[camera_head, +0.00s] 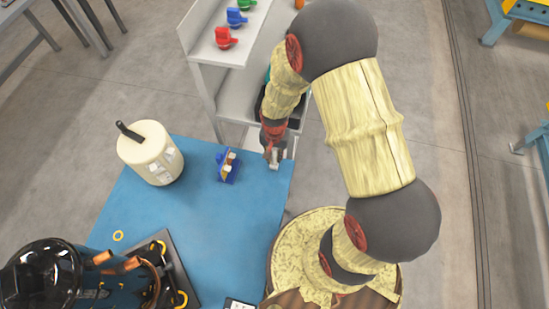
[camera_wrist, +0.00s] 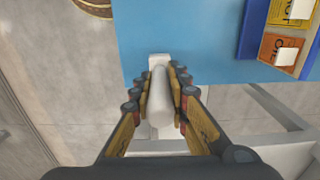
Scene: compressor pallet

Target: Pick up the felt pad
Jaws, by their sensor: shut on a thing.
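My gripper (camera_head: 273,156) is at the right part of the blue table, near its far edge. In the wrist view its two fingers (camera_wrist: 160,84) are closed on both sides of a pale, whitish piece, which I take to be the felt pad (camera_wrist: 160,105). The piece has a rounded near part and a blockier far end. The far end shows against the blue table top, and the near part lies over the grey floor beyond the edge. The pad also shows as a small pale shape below the fingers in the head view (camera_head: 274,164). I cannot tell whether it touches the table.
A blue holder (camera_head: 234,176) with yellow and orange parts stands left of my gripper. A cream canister (camera_head: 150,153) is farther left. A dark compressor (camera_head: 45,275) occupies the near left. White shelving (camera_head: 228,95) with coloured valves stands behind. The table's middle is clear.

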